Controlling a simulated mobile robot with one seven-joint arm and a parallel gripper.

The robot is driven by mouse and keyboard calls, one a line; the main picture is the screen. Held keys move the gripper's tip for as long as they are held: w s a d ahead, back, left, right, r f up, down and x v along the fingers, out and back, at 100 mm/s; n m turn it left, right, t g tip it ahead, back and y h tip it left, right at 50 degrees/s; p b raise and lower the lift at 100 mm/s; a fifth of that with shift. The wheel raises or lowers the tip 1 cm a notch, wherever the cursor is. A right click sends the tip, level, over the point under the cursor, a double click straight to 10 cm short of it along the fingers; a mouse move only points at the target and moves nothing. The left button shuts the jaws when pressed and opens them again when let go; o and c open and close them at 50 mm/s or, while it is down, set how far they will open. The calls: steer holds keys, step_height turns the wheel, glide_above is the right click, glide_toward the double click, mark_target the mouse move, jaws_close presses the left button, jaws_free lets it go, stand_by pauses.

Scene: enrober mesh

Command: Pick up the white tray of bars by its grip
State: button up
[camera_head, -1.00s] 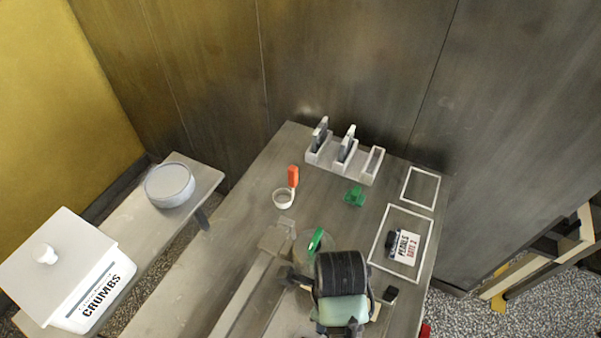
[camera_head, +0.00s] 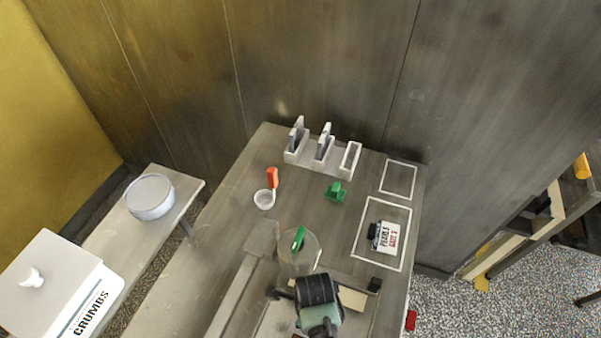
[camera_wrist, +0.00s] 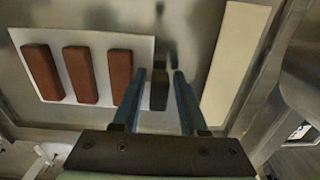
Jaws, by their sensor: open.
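The white tray (camera_wrist: 148,50) lies flat at the upper left of the wrist view, with three brown bars (camera_wrist: 88,75) side by side on it. A dark block (camera_wrist: 159,90), which looks like its grip, stands at the tray's right edge. My gripper (camera_wrist: 163,80) is open, with one blue-grey finger on each side of the dark block. I cannot tell whether either finger touches it. In the head view my dark wrist (camera_head: 317,290) covers this spot, and the tray cannot be made out clearly.
A cream strip (camera_wrist: 237,60) lies right of the fingers, inside a raised metal edge. A clear container with a green item (camera_head: 299,240) stands close behind my wrist. Farther back are a ladle (camera_head: 265,199), a green object (camera_head: 335,192) and a white rack (camera_head: 322,160).

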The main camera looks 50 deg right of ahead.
jaws_close()
steer(key=shift+r, duration=0.1)
stand_by(0.3)
